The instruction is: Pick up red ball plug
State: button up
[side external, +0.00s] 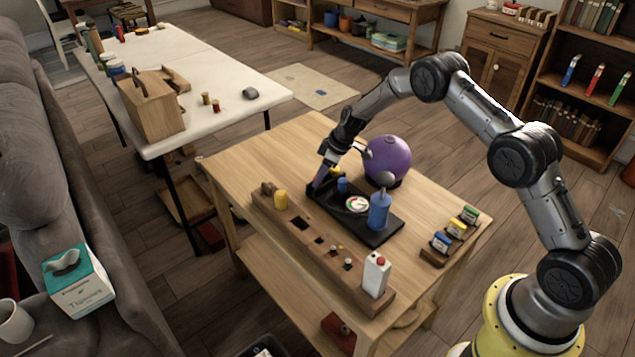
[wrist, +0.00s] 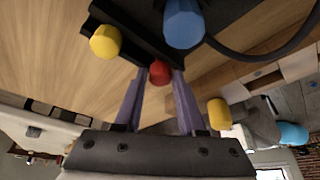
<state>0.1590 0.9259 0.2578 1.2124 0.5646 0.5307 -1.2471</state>
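The red ball plug (wrist: 159,72) sits at the edge of a black base, between the tips of my gripper (wrist: 160,78) in the wrist view. My two fingers stand on either side of the red ball with a thin gap, so the gripper looks open. In the side view my gripper (side external: 322,178) is low at the far-left end of the black base (side external: 380,236). The red ball is hidden there behind the fingers. A yellow plug (wrist: 105,41) and a blue plug (wrist: 183,22) are close by on the base.
A purple sphere (side external: 388,158) stands behind the base, and a blue pump-like cylinder (side external: 380,212) stands on it. A wooden block with holes (side external: 330,255) lies in front, holding a yellow cylinder (side external: 281,200) and a white red-topped box (side external: 376,275). Small jars (side external: 456,229) sit at right.

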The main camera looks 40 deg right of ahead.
grip_shut()
jog(key=shift+r, duration=0.15)
